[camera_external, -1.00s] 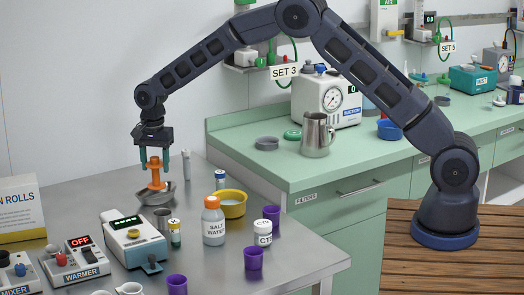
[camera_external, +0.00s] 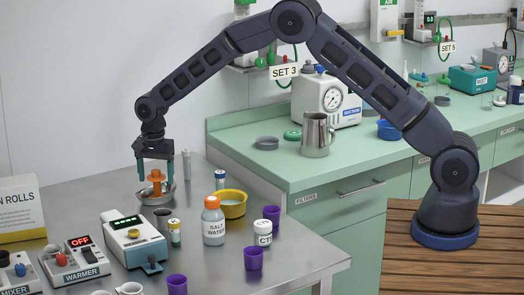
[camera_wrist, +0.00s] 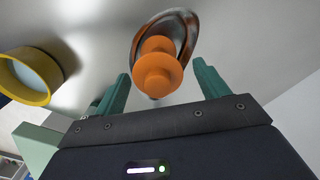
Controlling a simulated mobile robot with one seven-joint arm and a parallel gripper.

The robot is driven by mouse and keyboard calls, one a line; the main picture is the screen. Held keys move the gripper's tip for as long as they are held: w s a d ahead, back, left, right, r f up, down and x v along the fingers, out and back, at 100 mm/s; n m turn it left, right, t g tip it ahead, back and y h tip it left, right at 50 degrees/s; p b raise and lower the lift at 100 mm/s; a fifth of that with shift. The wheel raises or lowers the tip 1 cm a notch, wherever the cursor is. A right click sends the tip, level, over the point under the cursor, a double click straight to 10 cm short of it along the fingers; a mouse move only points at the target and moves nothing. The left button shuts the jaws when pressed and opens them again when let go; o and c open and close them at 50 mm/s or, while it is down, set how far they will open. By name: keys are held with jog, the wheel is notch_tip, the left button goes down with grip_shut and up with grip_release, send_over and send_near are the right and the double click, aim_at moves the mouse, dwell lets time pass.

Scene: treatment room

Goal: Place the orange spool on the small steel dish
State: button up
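The orange spool (camera_external: 155,188) stands in the small steel dish (camera_external: 146,200) on the steel table. In the wrist view the spool (camera_wrist: 158,68) has the dish's rim (camera_wrist: 137,32) around its far side. My gripper (camera_external: 156,178) is open above the dish, its green fingers spread on either side of the spool. The wrist view shows gaps between the spool and both fingertips (camera_wrist: 161,70). The spool's base is partly hidden by the dish wall.
A yellow bowl (camera_external: 233,207) and a salt water bottle (camera_external: 213,224) stand to the right. A small metal cup (camera_external: 162,217) and a white scale (camera_external: 134,240) stand in front of the dish. Purple cups (camera_external: 253,258) are near the front edge.

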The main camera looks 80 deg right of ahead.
notch_tip(320, 180, up, 12)
jog(key=s+a+r+n+t, duration=0.1)
jog(key=s+a+r+n, duration=0.25)
jog(key=s+r, duration=0.85)
jog(key=s+a+r+n+t, duration=0.15)
jog(key=s+r+n, duration=0.35)
jog(key=s+r, duration=0.75)
jog(key=s+a+f+n, duration=0.1)
jog(key=s+n, duration=0.2)
jog(key=s, duration=0.9)
jog(key=s+a+f+n+t, duration=0.1)
jog(key=s+f+n, duration=0.1)
jog(key=s, duration=0.9)
jog(key=s+a+f+n+t, duration=0.1)
jog(key=s+n, duration=0.3)
jog(key=s, duration=0.8)
jog(key=shift+s+a+f, duration=0.3)
jog(key=shift+a, duration=0.25)
